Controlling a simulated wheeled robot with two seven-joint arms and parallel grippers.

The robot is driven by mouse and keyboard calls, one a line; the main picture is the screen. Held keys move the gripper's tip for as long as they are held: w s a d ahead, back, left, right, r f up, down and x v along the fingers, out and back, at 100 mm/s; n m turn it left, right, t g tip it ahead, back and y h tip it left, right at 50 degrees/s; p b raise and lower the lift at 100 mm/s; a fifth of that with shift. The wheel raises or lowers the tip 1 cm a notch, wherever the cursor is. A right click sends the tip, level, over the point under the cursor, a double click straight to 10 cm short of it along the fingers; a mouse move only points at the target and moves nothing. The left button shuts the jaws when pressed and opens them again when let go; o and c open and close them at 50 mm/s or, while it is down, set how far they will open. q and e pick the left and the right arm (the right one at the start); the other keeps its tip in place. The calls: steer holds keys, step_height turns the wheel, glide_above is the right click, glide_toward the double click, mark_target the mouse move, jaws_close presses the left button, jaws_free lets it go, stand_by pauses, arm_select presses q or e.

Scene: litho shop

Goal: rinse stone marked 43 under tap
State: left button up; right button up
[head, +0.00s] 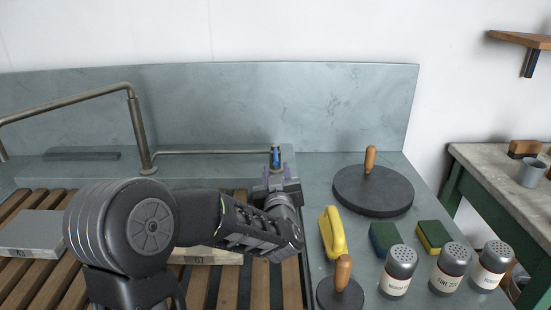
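A second stone (222,257) lies on the slats behind my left arm. Its label seems to read 61, and most of it is hidden. I cannot read a 43 on either. The tap's bent metal spout (70,106) reaches left over the slats. A pipe runs right from it to a blue tap handle (276,153). My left gripper (277,170) is at this handle, its fingers apart with the handle between or just behind them; contact is unclear. My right gripper is out of view.
A grey splashback (300,105) stands behind.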

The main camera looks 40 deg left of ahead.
mark_target(275, 156)
arm_select(q)
steer(key=shift+p+x, duration=0.3)
steer(key=shift+x, duration=3.65)
jaws_close()
